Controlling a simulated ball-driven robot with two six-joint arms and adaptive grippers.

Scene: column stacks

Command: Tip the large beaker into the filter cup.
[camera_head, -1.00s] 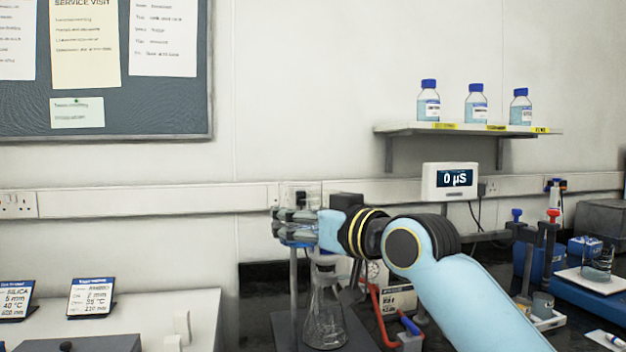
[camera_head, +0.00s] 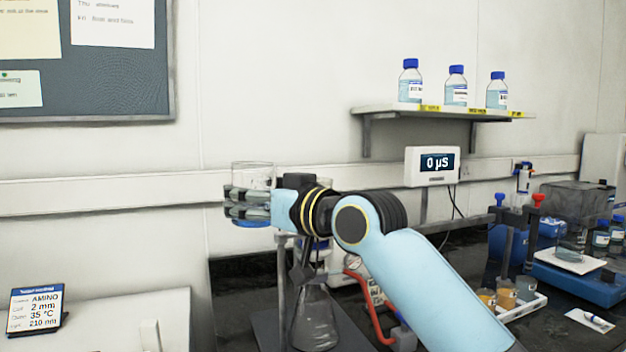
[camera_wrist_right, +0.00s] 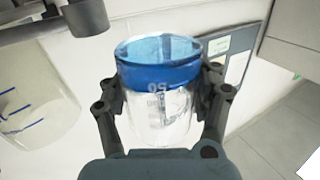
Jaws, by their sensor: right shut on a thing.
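The large beaker (camera_head: 253,175) is clear glass with blue liquid in its lower part. My right gripper (camera_head: 236,205) is shut around its side and holds it upright in the air, left of the flask. In the right wrist view the beaker (camera_wrist_right: 160,118) sits between the two fingers of the gripper (camera_wrist_right: 164,88). A clear cup with blue line marks (camera_wrist_right: 35,100), seemingly the filter cup, shows at the left of that view, apart from the beaker. In the head view my right wrist hides most of the space above the conical flask (camera_head: 314,322). My left gripper is out of view.
The flask stands on the dark bench beside a stand rod (camera_head: 281,285). A red hose (camera_head: 368,305) runs right of it. A meter (camera_head: 432,166) and a shelf (camera_head: 440,112) with blue-capped bottles are behind. A white surface (camera_head: 110,315) is at left.

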